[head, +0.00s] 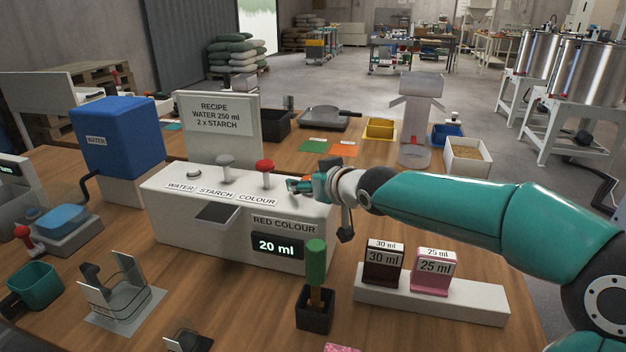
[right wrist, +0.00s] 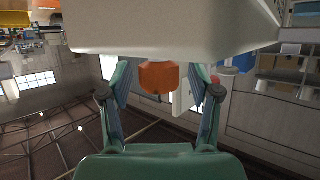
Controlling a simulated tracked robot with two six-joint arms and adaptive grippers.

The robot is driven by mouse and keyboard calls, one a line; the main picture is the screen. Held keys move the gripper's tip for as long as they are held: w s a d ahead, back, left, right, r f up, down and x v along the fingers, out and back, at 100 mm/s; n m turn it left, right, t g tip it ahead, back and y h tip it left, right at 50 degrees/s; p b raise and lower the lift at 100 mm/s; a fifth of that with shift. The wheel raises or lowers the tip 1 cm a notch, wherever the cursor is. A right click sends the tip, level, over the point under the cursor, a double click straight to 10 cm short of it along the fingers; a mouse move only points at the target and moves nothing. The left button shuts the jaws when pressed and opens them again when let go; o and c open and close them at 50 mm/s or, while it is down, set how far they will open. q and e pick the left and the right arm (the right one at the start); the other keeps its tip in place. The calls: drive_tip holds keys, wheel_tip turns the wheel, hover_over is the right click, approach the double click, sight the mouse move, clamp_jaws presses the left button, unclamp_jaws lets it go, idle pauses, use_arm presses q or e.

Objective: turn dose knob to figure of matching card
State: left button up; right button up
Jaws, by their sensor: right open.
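The white dosing box (head: 215,235) carries the labels WATER, STARCH and COLOUR. Its front label reads RED COLOUR, and the display (head: 277,246) below it shows 20 ml. An orange knob (right wrist: 160,76) sticks out from the box in the right wrist view. My right gripper (head: 308,186) is at the box's right end, and its open fingers (right wrist: 160,82) stand on both sides of the knob with gaps visible. A dark brown card (head: 384,264) reads 30 ml and a pink card (head: 434,270) reads 25 ml. My left gripper is not in view.
The cards stand on a white block (head: 430,300) at the front right. A green-handled tool (head: 316,265) stands in a dark holder before the box. A red-topped knob (head: 265,166) rises from the box top. A recipe board (head: 215,130) stands behind.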

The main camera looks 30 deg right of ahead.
drive_tip(key=v, duration=1.2)
drive_tip(key=shift+f, duration=0.15)
